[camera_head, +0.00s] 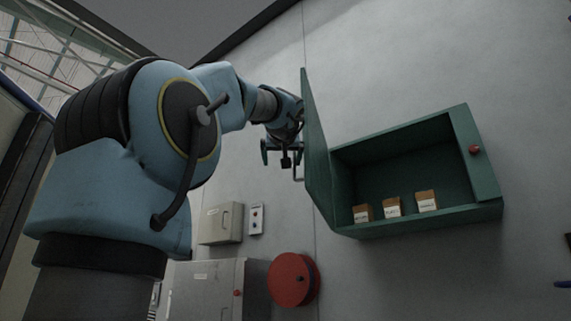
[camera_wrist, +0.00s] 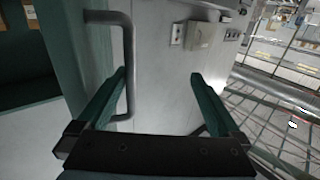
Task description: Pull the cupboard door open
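The green wall cupboard (camera_head: 418,222) is at the right in the head view, its inside visible. Its door (camera_head: 317,150), on the left side, stands swung wide open, seen nearly edge-on. The grey bar handle (camera_head: 298,171) is on the door's outer face; in the wrist view the handle (camera_wrist: 128,65) runs beside the inner side of the left finger. My gripper (camera_head: 283,152) is just left of the door. In the wrist view my gripper (camera_wrist: 158,78) has its fingers wide apart, not clamped on the handle. Contact with the bar cannot be told.
Several small labelled boxes (camera_head: 393,207) sit on the cupboard floor. A red round reel (camera_head: 293,280), a grey cabinet (camera_head: 212,290), a small wall box (camera_head: 221,223) and a switch plate (camera_head: 256,219) are lower on the wall.

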